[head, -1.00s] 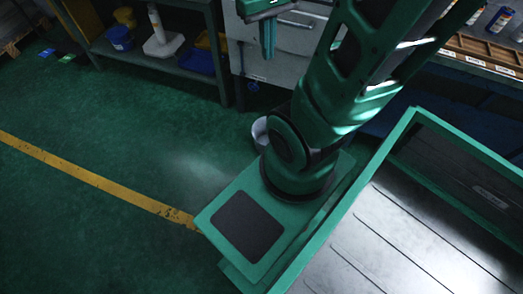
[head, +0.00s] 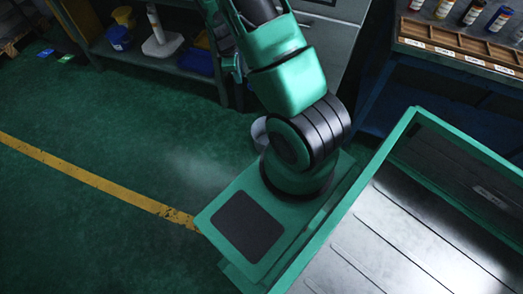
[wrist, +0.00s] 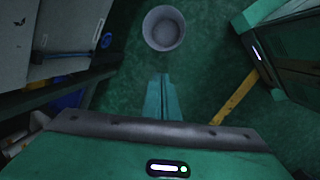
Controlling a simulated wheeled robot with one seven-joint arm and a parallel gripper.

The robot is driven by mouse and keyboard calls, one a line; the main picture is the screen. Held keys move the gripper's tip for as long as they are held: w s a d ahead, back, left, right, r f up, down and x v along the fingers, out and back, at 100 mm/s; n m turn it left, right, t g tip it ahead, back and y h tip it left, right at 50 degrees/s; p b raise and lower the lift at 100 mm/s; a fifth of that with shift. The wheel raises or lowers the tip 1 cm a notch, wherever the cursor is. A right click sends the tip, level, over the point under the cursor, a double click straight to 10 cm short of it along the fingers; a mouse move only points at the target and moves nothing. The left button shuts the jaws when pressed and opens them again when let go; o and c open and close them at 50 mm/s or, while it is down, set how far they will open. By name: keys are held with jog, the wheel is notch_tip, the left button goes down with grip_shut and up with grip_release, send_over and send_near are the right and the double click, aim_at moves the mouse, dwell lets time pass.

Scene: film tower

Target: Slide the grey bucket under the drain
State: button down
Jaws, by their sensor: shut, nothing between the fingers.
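The grey bucket (wrist: 164,28) stands upright on the green floor at the top of the wrist view, and it looks empty. In the head view the bucket (head: 259,130) shows only in part, as a pale rim and side behind my arm. My gripper (wrist: 161,80) is shut and empty, with its fingers together. In the picture the fingertips are below the bucket and apart from it. A small dark round fitting (wrist: 106,40) on the pale cabinet, left of the bucket, may be the drain, but I cannot tell surely. My arm hides that area in the head view.
The pale cabinet (wrist: 70,28) stands left of the bucket in the wrist view. A shelf unit (head: 185,62) with blue bins stands at the back. A yellow floor line (head: 95,178) crosses the open floor at left. A bench with bottles (head: 480,62) is at right.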

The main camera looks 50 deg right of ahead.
jog(key=s+f+n, duration=0.3)
jog(key=f+n, duration=0.2)
jog(key=f, duration=1.1)
jog(key=s+f+n, duration=0.2)
jog(key=f+n, duration=0.3)
jog(key=f, duration=1.2)
jog(key=n+t, duration=0.1)
jog(key=n, duration=0.3)
send_near(262, 149)
jog(key=s+a+f, duration=0.2)
jog(key=a+f, duration=0.1)
jog(key=f, duration=0.2)
jog(key=shift+w+d+f, duration=0.15)
jog(key=shift+w+d, duration=0.1)
jog(key=shift+d, duration=0.3)
jog(key=shift+w+d+f, duration=0.1)
jog(key=shift+w+d, duration=0.15)
jog(key=shift+d, duration=0.35)
jog(key=shift+w+d+f, duration=0.15)
jog(key=shift+w+d, duration=0.1)
jog(key=shift+d, duration=0.3)
